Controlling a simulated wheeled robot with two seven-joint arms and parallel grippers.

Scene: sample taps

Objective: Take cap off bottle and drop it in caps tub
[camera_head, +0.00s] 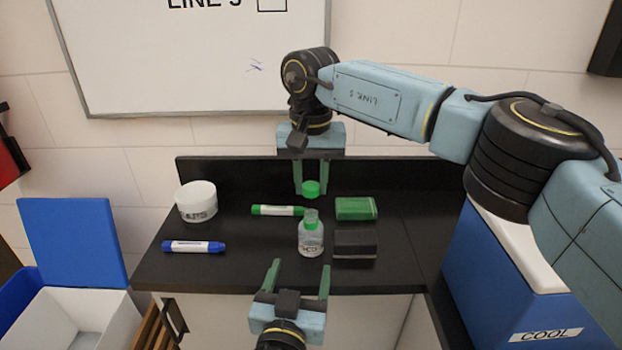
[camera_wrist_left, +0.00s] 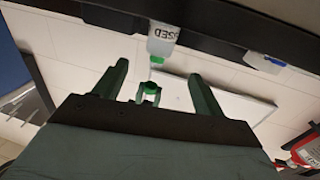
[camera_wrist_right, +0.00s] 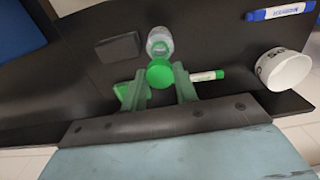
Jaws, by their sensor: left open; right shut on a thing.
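The clear bottle (camera_head: 311,240) stands upright and uncapped on the black counter; it also shows in the left wrist view (camera_wrist_left: 162,42) and right wrist view (camera_wrist_right: 158,42). My right gripper (camera_head: 311,188) is shut on the green cap (camera_wrist_right: 160,73) and holds it above the bottle's mouth, apart from it. The white caps tub (camera_head: 197,204) stands at the back left of the counter, and it also shows in the right wrist view (camera_wrist_right: 283,70). My left gripper (camera_head: 300,268) is open and empty in front of the bottle, its fingers pointing towards it.
A green marker (camera_head: 276,211) lies behind and left of the bottle. A blue marker (camera_head: 194,247) lies in front of the tub. A green block (camera_head: 356,208) and a dark block (camera_head: 354,245) lie right of the bottle. A low black backboard (camera_head: 240,172) closes the counter's back.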

